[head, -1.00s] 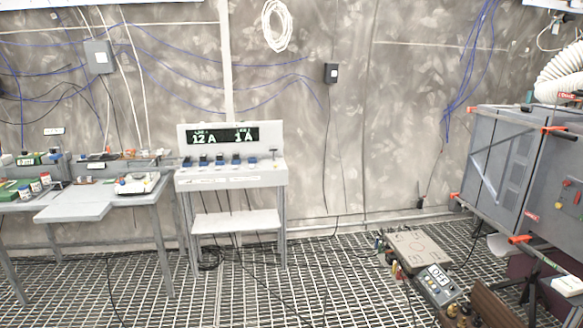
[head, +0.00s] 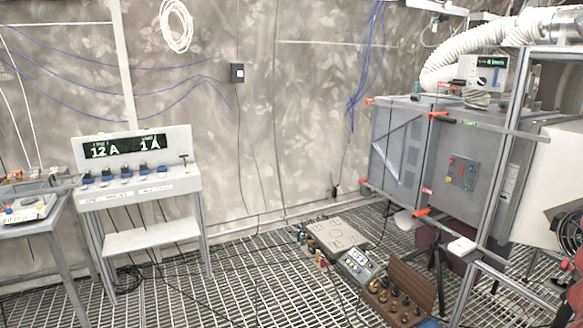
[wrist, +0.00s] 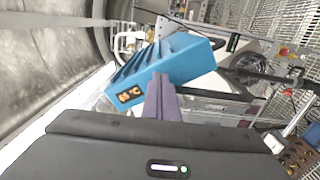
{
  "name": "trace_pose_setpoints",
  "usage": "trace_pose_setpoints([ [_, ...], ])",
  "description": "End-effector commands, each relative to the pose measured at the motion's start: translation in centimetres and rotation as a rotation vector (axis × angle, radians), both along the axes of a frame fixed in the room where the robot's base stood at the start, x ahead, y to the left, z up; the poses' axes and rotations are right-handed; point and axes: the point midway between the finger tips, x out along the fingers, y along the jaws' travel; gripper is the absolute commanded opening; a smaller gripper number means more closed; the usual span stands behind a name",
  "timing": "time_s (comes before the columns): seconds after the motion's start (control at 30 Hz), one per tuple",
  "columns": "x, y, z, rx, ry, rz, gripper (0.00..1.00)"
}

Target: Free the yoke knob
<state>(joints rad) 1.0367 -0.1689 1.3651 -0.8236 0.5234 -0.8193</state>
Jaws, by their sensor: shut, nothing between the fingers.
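I cannot pick out the yoke knob for certain in either view. My gripper (wrist: 161,80) is shut and empty in the wrist view, its two dark purple fingers together. A blue finned block (wrist: 175,68) with a small display reading about 65 °C lies behind and around the fingertips; I cannot tell if they touch it. My gripper is not in the head view. A grey cabinet (head: 400,150) with red-orange handles and a diagonal bar stands at the right in the head view. Its front has a small panel of coloured buttons (head: 461,172).
A metal frame post (head: 508,150) stands before the cabinet. On the grating floor are a flat beige box (head: 336,234), a meter (head: 358,265) and a brown rack with several knob-like pieces (head: 400,290). A white bench with a display (head: 125,147) stands left. The centre floor is mostly open.

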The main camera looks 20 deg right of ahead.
Motion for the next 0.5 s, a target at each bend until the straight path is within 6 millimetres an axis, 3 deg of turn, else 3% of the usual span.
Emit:
trace_pose_setpoints([
  [0.5,0.29,0.04,0.97,0.000,-0.001,0.001,0.00],
])
